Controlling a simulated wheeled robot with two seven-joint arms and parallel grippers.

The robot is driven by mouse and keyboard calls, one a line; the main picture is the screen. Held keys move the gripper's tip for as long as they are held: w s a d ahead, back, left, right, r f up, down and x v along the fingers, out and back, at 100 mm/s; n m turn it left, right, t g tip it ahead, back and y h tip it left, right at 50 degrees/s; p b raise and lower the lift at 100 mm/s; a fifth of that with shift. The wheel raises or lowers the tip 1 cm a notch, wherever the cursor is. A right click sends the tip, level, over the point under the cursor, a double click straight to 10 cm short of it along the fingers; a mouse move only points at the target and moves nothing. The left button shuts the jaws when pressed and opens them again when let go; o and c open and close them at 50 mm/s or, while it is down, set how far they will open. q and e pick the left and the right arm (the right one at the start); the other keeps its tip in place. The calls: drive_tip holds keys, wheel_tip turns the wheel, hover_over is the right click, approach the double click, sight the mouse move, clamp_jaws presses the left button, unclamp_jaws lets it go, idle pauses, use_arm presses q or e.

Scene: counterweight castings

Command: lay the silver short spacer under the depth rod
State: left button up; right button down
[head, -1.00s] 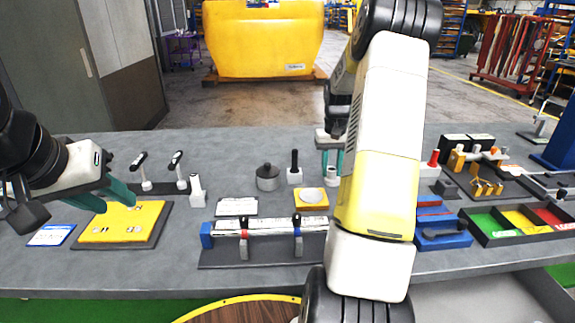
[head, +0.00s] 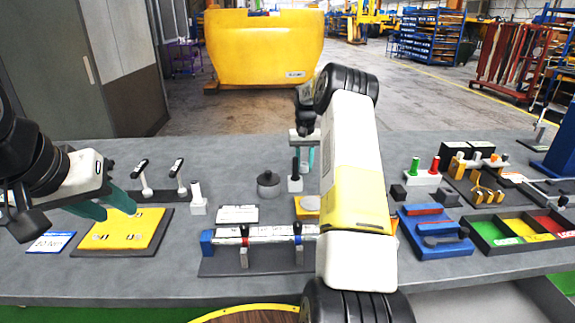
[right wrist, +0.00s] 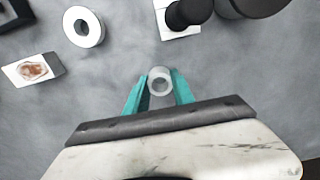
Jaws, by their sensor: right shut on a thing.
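My right gripper (right wrist: 159,86) is shut on a small pale silver ring-shaped spacer (right wrist: 160,74), seen end-on between the teal fingertips in the right wrist view. It is over the grey bench. In the head view my right gripper (head: 305,160) is at the back of the bench, partly hidden behind a black upright rod (head: 295,165) on a white block (head: 295,184). I cannot tell for sure whether this is the depth rod. That block also shows beyond the fingertips in the right wrist view (right wrist: 190,32). My left gripper (head: 107,205) is open and empty above a yellow board (head: 125,230).
A white ring (right wrist: 83,27) lies apart from the held spacer. A dark grey lidded cylinder (head: 268,186) stands left of the black rod. A rack with a long white bar (head: 268,233) lies in front. Sorting bins (head: 515,232) and a blue tray (head: 432,232) are at right.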

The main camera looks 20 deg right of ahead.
drive_tip(key=shift+f, duration=1)
drive_tip(key=shift+f, duration=0.1)
drive_tip(key=c, duration=1.1)
unclamp_jaws()
drive_tip(key=shift+f, duration=0.1)
